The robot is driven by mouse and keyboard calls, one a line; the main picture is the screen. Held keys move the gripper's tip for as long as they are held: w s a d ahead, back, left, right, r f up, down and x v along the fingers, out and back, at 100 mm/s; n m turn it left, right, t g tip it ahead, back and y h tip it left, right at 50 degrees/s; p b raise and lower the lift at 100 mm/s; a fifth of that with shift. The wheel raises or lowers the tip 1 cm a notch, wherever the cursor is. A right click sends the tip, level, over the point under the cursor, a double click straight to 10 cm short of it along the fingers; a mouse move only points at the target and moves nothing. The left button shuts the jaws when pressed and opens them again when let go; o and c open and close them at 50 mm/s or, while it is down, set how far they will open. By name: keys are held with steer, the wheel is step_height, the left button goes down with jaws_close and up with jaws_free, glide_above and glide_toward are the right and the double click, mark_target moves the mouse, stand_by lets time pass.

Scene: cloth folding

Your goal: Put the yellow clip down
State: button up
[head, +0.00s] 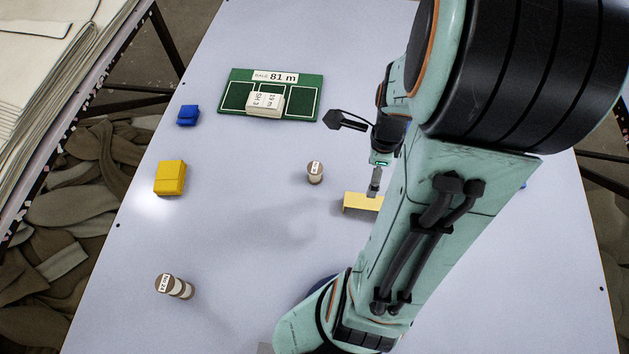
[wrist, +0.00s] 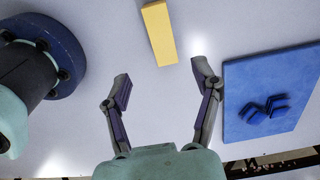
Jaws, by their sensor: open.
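A pale yellow bar (head: 360,202) lies on the table by my gripper in the head view, its right end close to my arm. In the wrist view the yellow bar (wrist: 159,33) shows beyond the fingertips, apart from both in the picture. My gripper (wrist: 163,83) is open with nothing between its fingers. In the head view my gripper (head: 374,185) points down at the bar, and my arm partly hides it. A brighter yellow block (head: 170,178) rests on the table at the left. I cannot tell which yellow thing is the clip.
A green board (head: 232,103) with white labelled pieces (head: 266,103) lies at the back. A blue block (head: 188,115) and two labelled spools (head: 315,173) (head: 174,286) stand about. A blue panel (wrist: 240,80) bears small blue pieces (wrist: 266,107). The table's middle left is clear.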

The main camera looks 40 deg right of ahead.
steer(key=s+a+r+n, duration=0.2)
steer(key=a+r+n, duration=0.3)
steer(key=a+n, duration=0.4)
steer(key=s+a+r+n, duration=0.1)
steer(key=a+r+n, duration=0.4)
steer(key=a+n, duration=0.5)
steer(key=n, duration=0.9)
steer(key=shift+s+a+r+y, duration=0.15)
steer(key=shift+s+r+y, duration=0.05)
steer(key=shift+s+y, duration=0.2)
